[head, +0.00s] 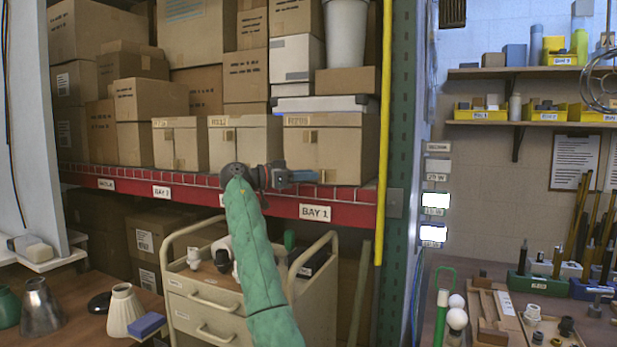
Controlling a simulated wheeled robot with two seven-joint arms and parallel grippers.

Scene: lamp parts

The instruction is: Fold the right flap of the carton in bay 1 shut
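The carton in bay 1 (345,150) is a brown box on the red-edged shelf, above the BAY 1 label (315,212). Its front has a vertical seam, with the right flap (350,160) to the right of it and small tan tabs near the seam. The flap looks about flush with the front; I cannot tell whether it is fully shut. My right gripper (312,176) points right in front of the carton's lower part, its tips close to the lower tab. I cannot tell whether they touch it or how far apart the fingers are. My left gripper is out of view.
Similar cartons (245,145) stand to the left, and a white box (322,104) lies on top. A yellow pole (385,120) and green rack post (403,150) rise to the right. A beige cart (225,305) stands below the shelf.

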